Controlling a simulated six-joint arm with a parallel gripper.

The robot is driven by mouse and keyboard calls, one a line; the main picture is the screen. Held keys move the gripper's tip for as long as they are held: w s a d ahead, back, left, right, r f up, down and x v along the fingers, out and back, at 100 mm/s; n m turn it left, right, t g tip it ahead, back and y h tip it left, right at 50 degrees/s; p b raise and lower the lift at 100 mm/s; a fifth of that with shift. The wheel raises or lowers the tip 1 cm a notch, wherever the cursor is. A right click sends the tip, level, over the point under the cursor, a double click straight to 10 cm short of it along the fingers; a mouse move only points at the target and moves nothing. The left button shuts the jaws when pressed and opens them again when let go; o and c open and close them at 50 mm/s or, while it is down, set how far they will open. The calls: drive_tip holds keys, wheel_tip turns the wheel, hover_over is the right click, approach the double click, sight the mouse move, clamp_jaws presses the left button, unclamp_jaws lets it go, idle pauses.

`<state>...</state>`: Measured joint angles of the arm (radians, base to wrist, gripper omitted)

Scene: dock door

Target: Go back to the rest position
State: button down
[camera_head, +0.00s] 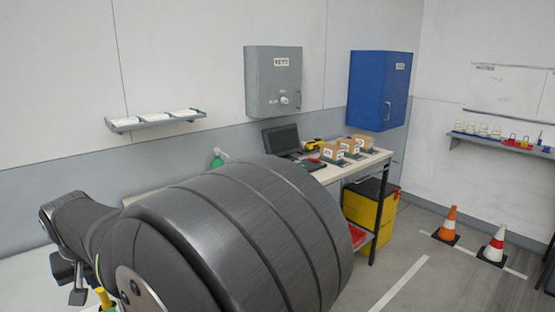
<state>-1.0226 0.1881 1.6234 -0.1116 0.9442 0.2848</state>
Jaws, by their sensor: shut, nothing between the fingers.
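My arm fills the lower left and middle of the head view, with a large dark rounded link close to the camera. My gripper (73,285) is small at the lower left edge, below my wrist, with its dark fingers pointing down. It is shut and holds nothing that I can see. My arm hides part of the bench and whatever lies behind it.
A workbench (345,170) along the wall carries a laptop (281,138) and several small boxes (344,146). A grey key cabinet (273,80) and a blue cabinet (378,90) hang above. Two cones (447,224) stand on the floor at right.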

drive_tip(key=v, duration=0.8)
drive_tip(key=shift+m+t, duration=0.4)
drive_tip(key=shift+m, duration=0.4)
drive_tip(key=shift+w+d+r, duration=0.1)
drive_tip(key=shift+w+d, duration=0.35)
drive_tip(key=shift+w, duration=0.4)
drive_tip(key=shift+w+d+r, duration=0.1)
drive_tip(key=shift+w+d, duration=0.35)
drive_tip(key=shift+w, duration=0.4)
drive_tip(key=shift+w+d+r, duration=0.1)
drive_tip(key=shift+w+d, duration=0.35)
drive_tip(key=shift+w, duration=0.4)
